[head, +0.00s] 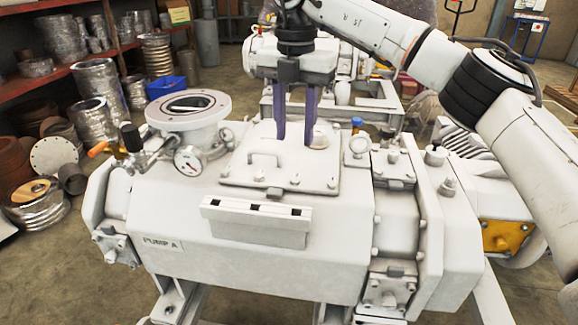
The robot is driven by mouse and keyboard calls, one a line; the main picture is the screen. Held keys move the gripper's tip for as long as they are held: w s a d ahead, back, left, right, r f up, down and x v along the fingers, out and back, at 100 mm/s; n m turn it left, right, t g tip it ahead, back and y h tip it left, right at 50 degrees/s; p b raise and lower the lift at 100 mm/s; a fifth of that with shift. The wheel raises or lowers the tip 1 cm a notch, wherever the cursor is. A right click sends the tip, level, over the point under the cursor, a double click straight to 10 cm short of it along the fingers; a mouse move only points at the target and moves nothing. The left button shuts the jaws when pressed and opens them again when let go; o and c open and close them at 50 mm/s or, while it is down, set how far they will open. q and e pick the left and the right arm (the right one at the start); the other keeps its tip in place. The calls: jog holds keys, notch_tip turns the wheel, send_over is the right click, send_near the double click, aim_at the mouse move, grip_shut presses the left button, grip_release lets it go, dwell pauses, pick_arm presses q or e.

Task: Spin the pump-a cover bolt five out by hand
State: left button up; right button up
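Pump A (160,270) is a big white machine in the middle of the head view, with a "PUMP A" label on its left front. Its square cover plate (235,165) lies on top and carries a bar handle (264,156). A few bolt heads (295,180) show along the cover's front edge. My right gripper (296,143) points straight down over the back part of the cover. Its two purple fingers are apart, with no thing visible between them. Bolts at the back edge are hidden or too small to tell. My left gripper is not in view.
A round flanged port (188,108) and a pressure gauge (188,160) stand left of the cover. A white block with dark slots (256,222) sits at the front. Shelving with metal parts (100,80) lines the left.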

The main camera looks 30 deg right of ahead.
aim_at(295, 180)
notch_tip(295, 180, down, 10)
jog(key=shift+s+r, duration=0.1)
jog(key=shift+s, duration=0.05)
dwell(0.3)
grip_shut()
